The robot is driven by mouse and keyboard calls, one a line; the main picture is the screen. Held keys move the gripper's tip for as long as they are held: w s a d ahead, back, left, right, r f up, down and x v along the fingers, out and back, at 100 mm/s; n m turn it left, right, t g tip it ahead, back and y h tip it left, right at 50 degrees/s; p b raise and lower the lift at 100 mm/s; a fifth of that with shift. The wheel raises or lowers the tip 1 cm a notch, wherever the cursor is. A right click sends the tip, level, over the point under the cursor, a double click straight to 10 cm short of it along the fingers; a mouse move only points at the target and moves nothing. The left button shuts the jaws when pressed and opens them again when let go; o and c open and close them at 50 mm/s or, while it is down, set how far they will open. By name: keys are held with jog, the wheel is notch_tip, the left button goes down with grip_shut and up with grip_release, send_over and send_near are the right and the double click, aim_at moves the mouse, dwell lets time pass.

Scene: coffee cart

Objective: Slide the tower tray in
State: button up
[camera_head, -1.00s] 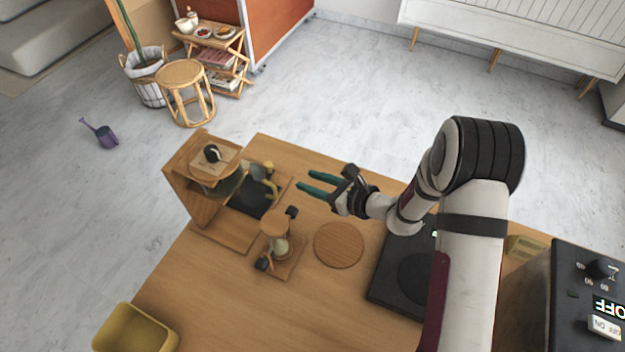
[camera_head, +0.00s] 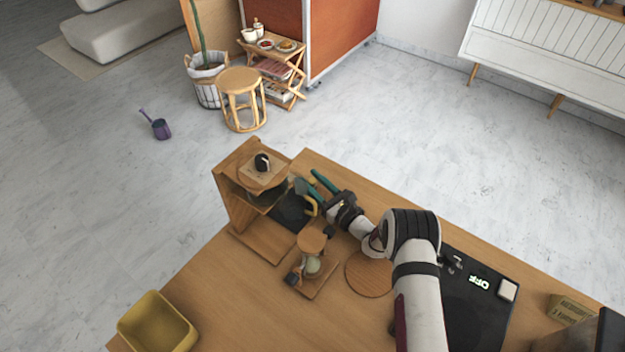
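The wooden tower (camera_head: 234,203) stands at the far left of the counter, with a round wooden top piece bearing a small black-and-white knob (camera_head: 262,162). A dark tray (camera_head: 290,212) shows low at the tower's right side, partly out from under the upper shelf. A yellowish curved handle-like part (camera_head: 311,206) is beside it. My gripper (camera_head: 308,181) has two teal fingers spread apart, with nothing seen between them. It is right at the tower's right side, near the dark tray and the yellowish part; whether it touches either cannot be told.
An hourglass-shaped wood-and-glass stand (camera_head: 312,258) is in front of the tower. A round wooden board (camera_head: 368,274) lies to its right, partly behind my arm. A black scale-like device (camera_head: 470,295) is further right. A yellow bin (camera_head: 157,322) is at front left. The front counter is clear.

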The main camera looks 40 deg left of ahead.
jog(key=shift+a, duration=0.15)
grip_shut()
jog(key=shift+w, duration=0.1)
dwell(1.2)
